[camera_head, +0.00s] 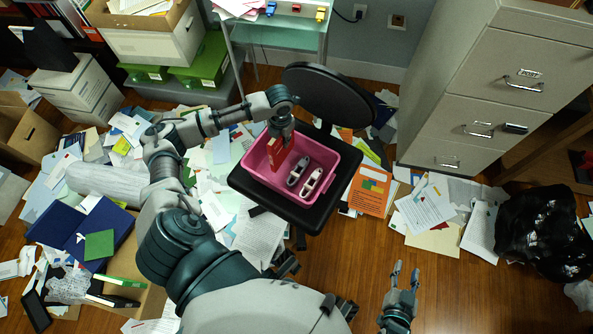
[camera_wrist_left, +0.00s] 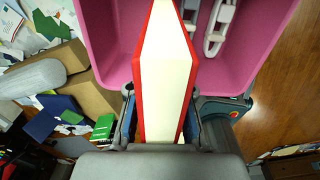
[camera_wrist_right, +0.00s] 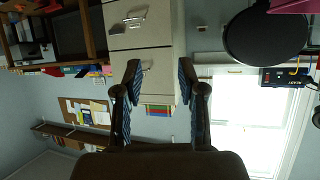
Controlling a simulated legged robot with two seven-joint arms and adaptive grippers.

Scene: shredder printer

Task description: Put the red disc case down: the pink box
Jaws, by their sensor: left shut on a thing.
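The pink box (camera_head: 323,201) sits on the black seat of a chair in the head view. My left gripper (camera_head: 281,138) reaches over the left part of the box and is shut on the red disc case (camera_head: 276,154). In the left wrist view the red case (camera_wrist_left: 141,70) stands on edge between the fingers, its pale side facing the camera, with the pink box (camera_wrist_left: 105,45) beyond it. Whether the case touches the box floor cannot be told. My right gripper (camera_head: 404,272) is open and empty, low at the right; its spread fingers show in the right wrist view (camera_wrist_right: 158,95).
Two stapler-like objects (camera_head: 312,181) lie in the right part of the pink box. The chair's black backrest (camera_head: 330,95) stands behind it. A grey filing cabinet (camera_head: 480,85) is at the right. Papers litter the floor; bare wood (camera_head: 470,290) shows at front right.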

